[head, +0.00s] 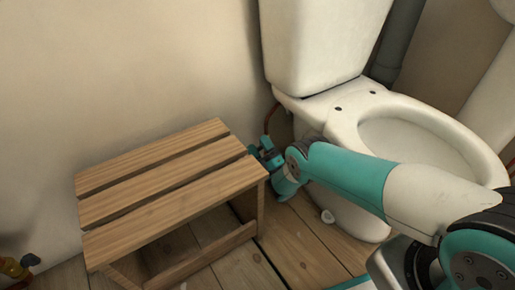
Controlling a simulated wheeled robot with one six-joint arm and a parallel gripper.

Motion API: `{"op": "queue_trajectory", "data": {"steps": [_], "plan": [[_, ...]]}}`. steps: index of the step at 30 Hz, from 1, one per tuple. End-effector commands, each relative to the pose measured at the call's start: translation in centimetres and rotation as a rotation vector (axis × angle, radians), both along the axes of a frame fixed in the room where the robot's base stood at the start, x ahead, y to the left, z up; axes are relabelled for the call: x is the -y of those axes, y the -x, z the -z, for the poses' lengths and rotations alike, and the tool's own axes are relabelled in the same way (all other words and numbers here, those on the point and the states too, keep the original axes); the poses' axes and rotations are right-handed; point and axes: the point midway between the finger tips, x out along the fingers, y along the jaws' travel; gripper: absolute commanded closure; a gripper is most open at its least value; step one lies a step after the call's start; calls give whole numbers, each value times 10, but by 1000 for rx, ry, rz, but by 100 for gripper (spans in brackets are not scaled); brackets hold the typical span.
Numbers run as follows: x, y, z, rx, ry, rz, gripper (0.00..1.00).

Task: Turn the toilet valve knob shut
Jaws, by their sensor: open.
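My gripper (261,151) is at the end of my teal and white arm, low between the wooden bench and the toilet (310,50). It is open, small in the picture, and close to the bench's right end. A thin reddish supply hose (270,117) runs down beside the toilet tank, just behind my gripper. The toilet valve knob cannot be made out; the area below the hose is hidden by my gripper and the bench. I cannot tell whether the jaws are around the knob or touching it.
A slatted wooden bench (165,180) stands against the wall, left of my gripper. The toilet bowl is behind my arm. A small white cap (327,216) is at the toilet's base. A brass fitting (14,268) shows at the lower left. Plank floor lies between bench and toilet.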

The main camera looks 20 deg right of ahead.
Motion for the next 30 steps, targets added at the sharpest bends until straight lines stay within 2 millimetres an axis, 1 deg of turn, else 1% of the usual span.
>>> {"op": "queue_trajectory", "data": {"steps": [3, 11, 12, 14, 15, 17, 18, 23, 30], "plan": [[-2, -5, -4, 0, 0, 0, 30], [-2, -6, -5, -2, -1, 0, 30], [-2, -6, -5, -2, -1, 0, 39], [-2, -6, -5, -2, -1, 0, 53], [-2, -6, -5, -2, -1, 0, 62], [-2, -6, -5, -2, -1, 0, 76], [-2, -6, -5, -1, -1, 0, 79], [-2, -6, -4, 13, -17, -1, 79], [0, -5, -5, 147, -176, 0, 79]]}}
